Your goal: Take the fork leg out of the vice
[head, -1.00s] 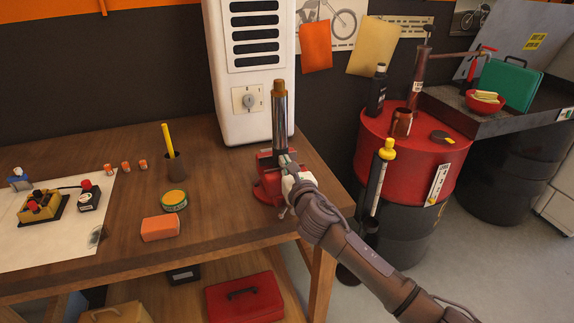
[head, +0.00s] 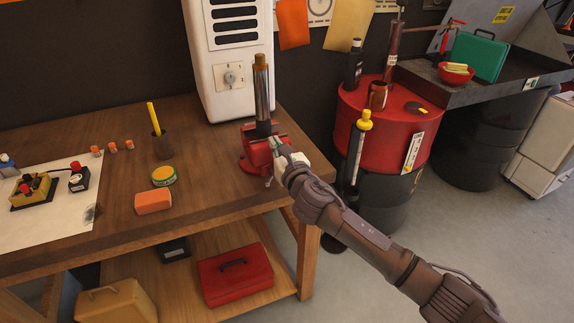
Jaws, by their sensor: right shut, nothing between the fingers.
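The fork leg (head: 262,92) stands upright in the red vice (head: 257,155) near the right end of the wooden workbench. It has a brownish top and a shiny tube above a dark lower part. Its lower end is hidden in the vice. My right gripper (head: 277,147) is at the right side of the vice, just right of the fork leg's lower part. Its fingers are shut with nothing between them. Whether they touch the vice cannot be told. My left gripper is not in view.
A white heater (head: 230,100) stands close behind the vice. A red drum (head: 375,125) stands to the right, past a floor gap.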

